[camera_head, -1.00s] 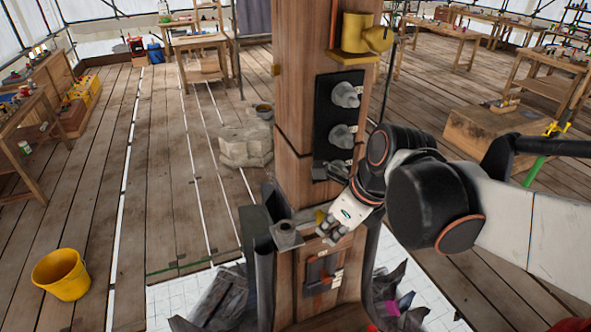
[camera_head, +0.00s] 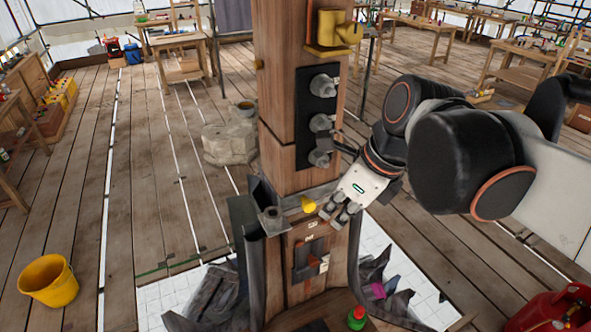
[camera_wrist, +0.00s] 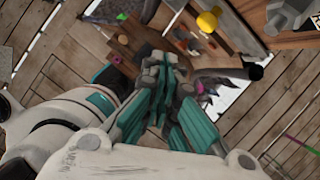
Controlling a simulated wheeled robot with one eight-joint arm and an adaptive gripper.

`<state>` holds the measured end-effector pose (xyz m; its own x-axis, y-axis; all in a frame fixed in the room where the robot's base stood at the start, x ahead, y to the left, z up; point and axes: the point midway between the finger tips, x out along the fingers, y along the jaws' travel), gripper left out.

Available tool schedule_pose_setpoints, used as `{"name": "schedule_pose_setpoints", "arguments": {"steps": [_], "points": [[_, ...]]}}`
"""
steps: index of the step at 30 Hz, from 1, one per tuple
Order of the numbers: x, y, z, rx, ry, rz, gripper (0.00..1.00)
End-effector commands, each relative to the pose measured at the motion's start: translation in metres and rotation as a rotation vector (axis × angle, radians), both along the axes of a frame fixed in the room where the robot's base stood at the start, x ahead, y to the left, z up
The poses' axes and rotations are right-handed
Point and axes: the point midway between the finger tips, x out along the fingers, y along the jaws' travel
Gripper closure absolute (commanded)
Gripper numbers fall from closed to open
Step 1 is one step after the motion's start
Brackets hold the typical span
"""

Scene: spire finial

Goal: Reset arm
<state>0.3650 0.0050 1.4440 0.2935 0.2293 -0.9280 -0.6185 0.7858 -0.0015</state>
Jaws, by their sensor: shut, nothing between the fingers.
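My gripper (camera_head: 339,213) hangs in front of the right side of the wooden post (camera_head: 283,120), fingers pointing down and left. Its fingers are closed together and empty; they also show in the wrist view (camera_wrist: 165,70). A yellow knob (camera_head: 309,203) sits on the post's ledge just left of the fingertips, apart from them. It also shows at the top of the wrist view (camera_wrist: 208,21). My arm reaches in from the right with its joints bent.
A black panel (camera_head: 303,90) with grey knobs and a yellow bracket (camera_head: 328,45) are on the post above. A grey socket block (camera_head: 271,221) sits left of the knob. A yellow bucket (camera_head: 48,280) and red can (camera_head: 555,312) stand on the floor. Open floor lies left.

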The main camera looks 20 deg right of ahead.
Motion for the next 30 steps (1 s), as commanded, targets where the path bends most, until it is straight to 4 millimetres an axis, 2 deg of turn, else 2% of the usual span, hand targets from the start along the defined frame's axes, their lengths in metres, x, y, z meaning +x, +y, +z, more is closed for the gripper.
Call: {"name": "schedule_pose_setpoints", "arguments": {"steps": [3, 9, 11, 14, 17, 20, 30], "points": [[-0.004, -0.001, 0.011, 0.000, 0.000, -0.001, 1.00], [-0.007, -0.001, 0.019, 0.000, 0.000, 0.000, 1.00], [-0.007, -0.001, 0.018, -0.002, -0.002, 0.004, 1.00], [-0.007, -0.001, 0.006, -0.026, -0.021, 0.053, 1.00], [-0.008, -0.001, -0.020, -0.087, -0.066, 0.181, 1.00], [-0.008, -0.002, -0.055, -0.185, -0.131, 0.378, 1.00], [-0.006, -0.004, -0.170, -0.584, -0.329, 1.128, 1.00]]}}
